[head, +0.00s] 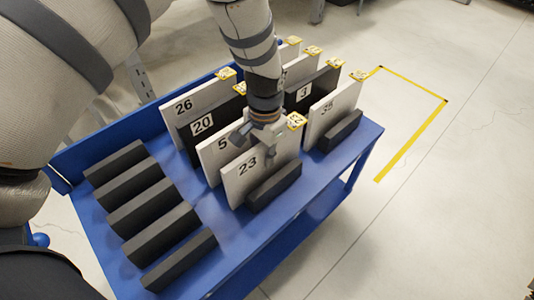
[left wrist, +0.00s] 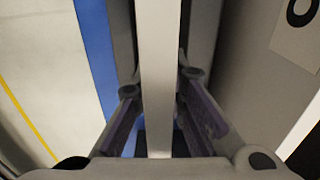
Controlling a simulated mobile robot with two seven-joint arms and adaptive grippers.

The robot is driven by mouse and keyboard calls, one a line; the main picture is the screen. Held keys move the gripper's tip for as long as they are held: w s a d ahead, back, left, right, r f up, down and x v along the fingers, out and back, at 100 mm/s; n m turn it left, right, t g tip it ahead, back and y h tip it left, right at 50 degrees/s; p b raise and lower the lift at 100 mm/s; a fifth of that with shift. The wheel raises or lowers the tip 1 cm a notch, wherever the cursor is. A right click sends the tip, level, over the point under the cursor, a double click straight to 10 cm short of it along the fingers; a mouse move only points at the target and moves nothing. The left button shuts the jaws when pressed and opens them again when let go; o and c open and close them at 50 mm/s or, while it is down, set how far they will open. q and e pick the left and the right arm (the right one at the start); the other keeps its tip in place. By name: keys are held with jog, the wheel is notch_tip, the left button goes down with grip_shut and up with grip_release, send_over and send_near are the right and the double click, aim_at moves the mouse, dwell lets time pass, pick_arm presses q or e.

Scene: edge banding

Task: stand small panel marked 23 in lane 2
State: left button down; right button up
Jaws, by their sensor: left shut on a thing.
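The white panel marked 23 (head: 240,184) stands upright at the front of the panel group on a blue cart. It has a yellow tag (head: 296,121) at its top right corner. My left gripper (head: 268,137) comes down from above and is shut on its top edge. In the left wrist view the pale panel edge (left wrist: 159,80) runs between the two fingers. Several dark bars (head: 165,232) lie parallel on the left part of the cart, with empty lanes between them. No lane numbers can be read. My right gripper is not in view.
Panels marked 26 (head: 183,106), 20 (head: 202,123), 3 (head: 304,91) and 35 (head: 326,107) stand close behind and beside. A white panel whose number starts with 5 (head: 209,158) is just behind panel 23. A yellow floor outline (head: 413,140) lies right of the cart.

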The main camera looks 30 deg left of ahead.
pick_arm(q)
jog(key=shift+r, duration=0.1)
jog(key=c, duration=2)
grip_release()
jog(key=shift+f, duration=0.2)
jog(key=o, duration=0.4)
jog(key=shift+c, duration=0.2)
